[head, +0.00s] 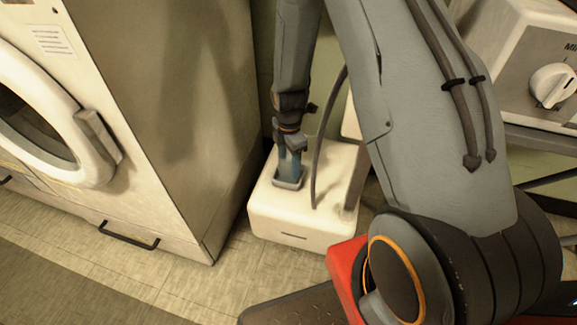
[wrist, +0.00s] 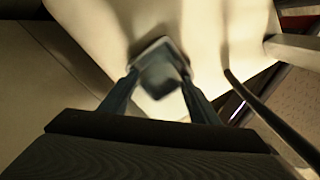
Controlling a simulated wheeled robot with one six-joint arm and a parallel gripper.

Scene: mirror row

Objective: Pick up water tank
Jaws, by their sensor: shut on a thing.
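The water tank looks to be the white, rounded box (head: 300,223) on the floor beside the washing machine. A small grey squarish fitting (head: 289,182) sits on its top. My gripper (head: 290,170) reaches down onto this fitting from above. In the wrist view, the fingers of my gripper (wrist: 160,88) lie on either side of the grey fitting (wrist: 160,68), shut on it. The white tank top (wrist: 215,35) spreads behind it. The tank appears to rest on the floor. Its back right part is hidden behind my arm.
A white washing machine (head: 190,110) stands close on the left of the tank. A dark thin hose (head: 318,140) rises from near the tank top, right of my gripper. A white appliance with a knob (head: 552,85) stands at the upper right. Tiled floor is clear at the front left.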

